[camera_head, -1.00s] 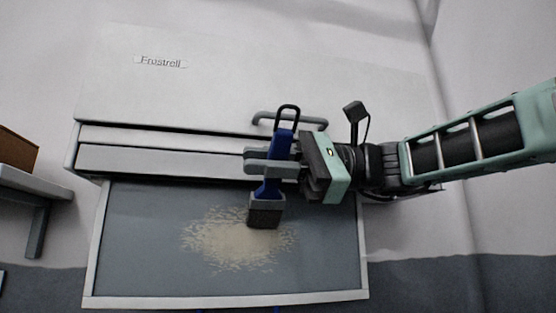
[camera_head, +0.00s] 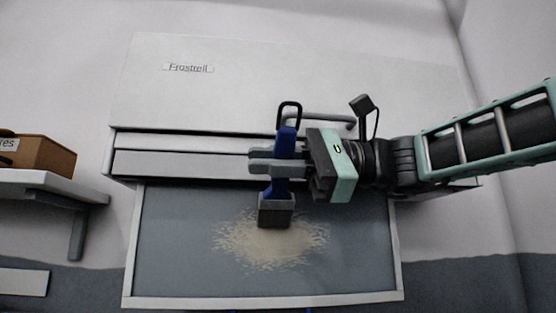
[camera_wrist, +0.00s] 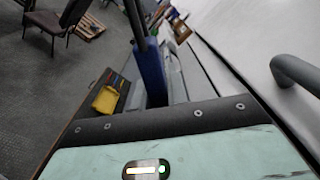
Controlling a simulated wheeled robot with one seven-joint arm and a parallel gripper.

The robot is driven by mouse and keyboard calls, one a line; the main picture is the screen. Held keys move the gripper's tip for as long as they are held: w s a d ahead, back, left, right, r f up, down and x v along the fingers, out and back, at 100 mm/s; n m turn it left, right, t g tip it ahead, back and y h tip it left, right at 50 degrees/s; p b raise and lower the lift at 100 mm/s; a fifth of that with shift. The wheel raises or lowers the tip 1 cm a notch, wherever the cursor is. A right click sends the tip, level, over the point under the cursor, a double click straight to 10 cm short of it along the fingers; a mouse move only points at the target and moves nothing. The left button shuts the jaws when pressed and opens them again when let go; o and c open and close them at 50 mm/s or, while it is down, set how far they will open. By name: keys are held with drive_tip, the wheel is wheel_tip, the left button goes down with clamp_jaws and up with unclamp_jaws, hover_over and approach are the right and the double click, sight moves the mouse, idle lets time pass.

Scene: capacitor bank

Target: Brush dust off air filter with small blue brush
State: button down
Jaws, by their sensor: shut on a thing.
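The small blue brush (camera_head: 286,143) is upright in my gripper (camera_head: 276,160), which is shut on its blue handle. The black loop is at the top and the dark bristles (camera_head: 275,214) point down. The bristles are over the upper part of a pale dust patch (camera_head: 268,246) on the grey air filter (camera_head: 180,230) in a white frame. I cannot tell whether they touch it. In the wrist view the blue handle (camera_wrist: 149,72) stands beyond the gripper body; the bristles are hidden there.
The white unit marked "Frostrell" (camera_head: 250,80) stands behind the filter, with a grey handle (camera_head: 330,117). At left a shelf (camera_head: 50,185) holds a brown box (camera_head: 45,155). The wrist view shows a yellow item (camera_wrist: 106,98) on a surface and a chair (camera_wrist: 62,15).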

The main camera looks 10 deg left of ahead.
drive_tip(key=shift+a, duration=0.1)
drive_tip(key=shift+x, duration=1.45)
drive_tip(key=shift+w, duration=0.1)
drive_tip(key=shift+a, duration=0.1)
drive_tip(key=shift+x, duration=1.5)
drive_tip(key=shift+p+x, duration=0.45)
drive_tip(key=shift+x, duration=1.15)
